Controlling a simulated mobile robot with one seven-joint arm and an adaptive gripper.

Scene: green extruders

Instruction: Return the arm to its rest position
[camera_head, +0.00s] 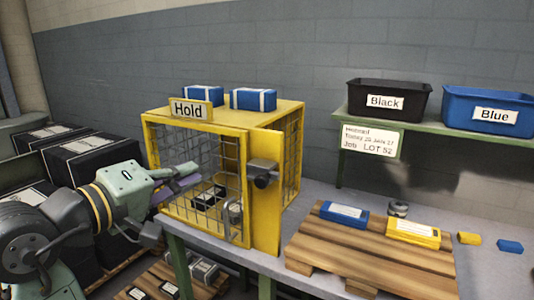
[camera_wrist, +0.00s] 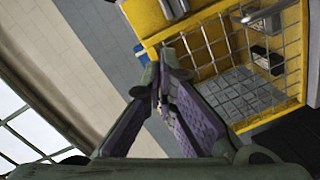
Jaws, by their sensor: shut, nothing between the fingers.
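My arm reaches in from the lower left in the head view. My gripper (camera_head: 194,178) is at the left front of the yellow mesh cage (camera_head: 224,117) marked "Hold". Its purple-padded fingers are shut and empty. In the wrist view my gripper (camera_wrist: 163,62) has its fingertips together in front of the cage mesh (camera_wrist: 225,90). I cannot tell whether the fingers touch the mesh. A yellow door-like panel (camera_head: 266,205) with a dark latch (camera_head: 262,172) stands at the cage's front right. A dark box (camera_head: 208,196) sits inside the cage.
Two blue boxes (camera_head: 203,95) lie on the cage. A wooden pallet (camera_head: 350,251) on the bench carries a blue box (camera_head: 344,214) and a yellow box (camera_head: 412,233). Black (camera_head: 388,101) and blue (camera_head: 487,112) bins stand on the shelf. Large black boxes (camera_head: 93,165) stand behind my arm.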

